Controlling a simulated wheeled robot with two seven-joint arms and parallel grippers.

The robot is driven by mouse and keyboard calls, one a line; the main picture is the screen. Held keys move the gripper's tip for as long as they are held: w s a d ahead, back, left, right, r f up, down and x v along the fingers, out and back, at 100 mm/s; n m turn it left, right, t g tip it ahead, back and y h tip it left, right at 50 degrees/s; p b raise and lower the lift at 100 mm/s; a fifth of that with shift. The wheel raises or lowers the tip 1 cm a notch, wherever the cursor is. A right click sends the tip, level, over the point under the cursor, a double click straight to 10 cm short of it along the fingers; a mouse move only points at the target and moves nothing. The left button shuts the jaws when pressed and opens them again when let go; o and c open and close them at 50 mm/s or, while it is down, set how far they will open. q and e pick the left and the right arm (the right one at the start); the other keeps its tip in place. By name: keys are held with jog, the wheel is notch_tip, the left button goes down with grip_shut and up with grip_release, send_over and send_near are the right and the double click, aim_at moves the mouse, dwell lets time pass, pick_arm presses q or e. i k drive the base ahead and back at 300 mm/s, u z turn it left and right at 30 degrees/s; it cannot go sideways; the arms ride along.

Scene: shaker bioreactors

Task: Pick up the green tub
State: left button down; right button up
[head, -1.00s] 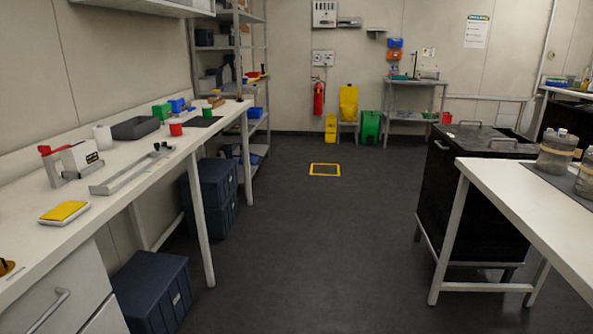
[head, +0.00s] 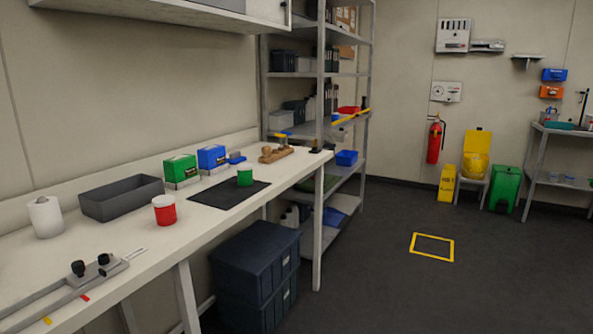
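A small green tub (head: 245,177) stands upright on a dark mat (head: 228,194) on the long white bench (head: 187,236) at the left. A red tub (head: 164,210) with a pale top stands on the bench nearer to me, left of the mat. Neither of my grippers shows in the head view.
A grey tray (head: 121,198) and a white roll (head: 45,217) are to the left. Dark crates (head: 255,262) stand under the bench. The floor (head: 375,270) at right is open.

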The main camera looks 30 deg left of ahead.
aim_at(243, 169)
jog(key=i, duration=2.7)
jog(key=u, duration=1.45)
